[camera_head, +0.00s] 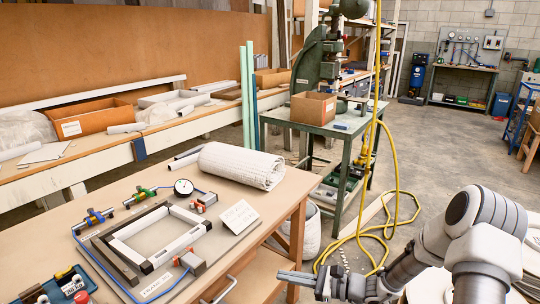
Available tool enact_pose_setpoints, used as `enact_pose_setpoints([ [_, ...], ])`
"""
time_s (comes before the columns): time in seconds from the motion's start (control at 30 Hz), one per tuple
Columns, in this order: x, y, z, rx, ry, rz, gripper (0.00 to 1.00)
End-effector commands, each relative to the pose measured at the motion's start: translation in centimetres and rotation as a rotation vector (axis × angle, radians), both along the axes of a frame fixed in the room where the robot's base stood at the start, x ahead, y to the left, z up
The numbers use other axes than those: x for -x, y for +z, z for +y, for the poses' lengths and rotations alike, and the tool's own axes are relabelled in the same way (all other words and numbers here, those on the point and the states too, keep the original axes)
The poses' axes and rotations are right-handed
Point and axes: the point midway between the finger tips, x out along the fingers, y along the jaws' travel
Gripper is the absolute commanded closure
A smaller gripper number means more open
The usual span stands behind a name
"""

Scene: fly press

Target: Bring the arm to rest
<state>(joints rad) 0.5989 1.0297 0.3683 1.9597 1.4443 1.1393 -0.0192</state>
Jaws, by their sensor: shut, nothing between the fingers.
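My arm (430,255) comes in from the lower right of the head view, bent, with its grey and white links low in the picture. My gripper (287,277) points left, beside the right edge of the near wooden table (268,222). Its fingers are together, with nothing held between them. The green fly press (312,62) stands on a metal bench (345,130) farther back, well apart from my gripper.
The near table carries a frame jig (150,245), a dial gauge (183,187), a rolled white mat (242,165) and a small card (239,216). A yellow hose (392,170) hangs down and coils on the floor beyond my arm. Open floor (450,135) lies at the right.

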Motion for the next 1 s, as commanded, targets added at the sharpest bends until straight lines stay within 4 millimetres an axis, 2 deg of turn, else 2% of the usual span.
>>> enact_pose_setpoints([
  [0.03,0.8,1.3,0.5,0.058,0.06,-0.037,1.0],
  [0.1,2.0,2.7,1.0,0.131,0.136,-0.08,1.0],
  [0.3,5.7,6.2,1.8,0.342,0.34,-0.205,1.0],
  [0.47,8.6,8.7,1.7,0.513,0.488,-0.305,1.0],
  [0.67,12.2,11.7,0.9,0.727,0.649,-0.431,1.0],
  [1.0,17.6,16.5,-1.8,1.098,0.862,-0.65,1.0],
])
